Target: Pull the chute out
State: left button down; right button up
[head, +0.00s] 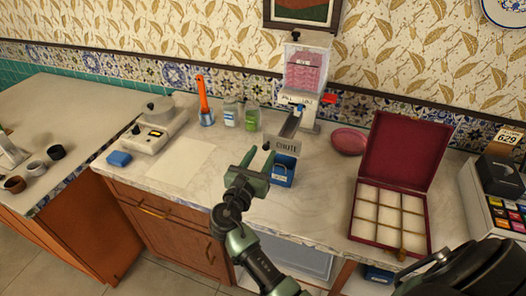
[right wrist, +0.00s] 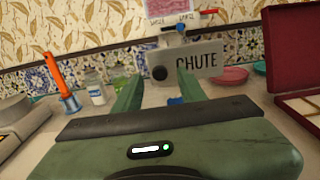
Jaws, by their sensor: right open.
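The chute (head: 292,124) is a dark sloping channel at the front of a dispenser (head: 303,85) with pink contents in its clear hopper. A grey plate lettered CHUTE (head: 288,147) is at its front end; the plate (right wrist: 205,62) also faces me in the right wrist view. A black knob (right wrist: 160,73) is on the plate's left part. My right gripper (head: 259,161) is open and empty just in front of the plate. In the right wrist view its fingers (right wrist: 158,92) are spread either side of the knob, apparently short of it.
A red lever (head: 329,98) sticks out at the dispenser's right. A pink dish (head: 349,141) and an open red box (head: 398,160) are to the right. Jars (head: 232,112) stand left.

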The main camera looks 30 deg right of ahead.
jog(key=p+v, duration=0.1)
jog(key=v, duration=0.5)
jog(key=shift+s+a, duration=0.15)
jog(key=shift+s, duration=0.05)
jog(key=shift+r, duration=0.1)
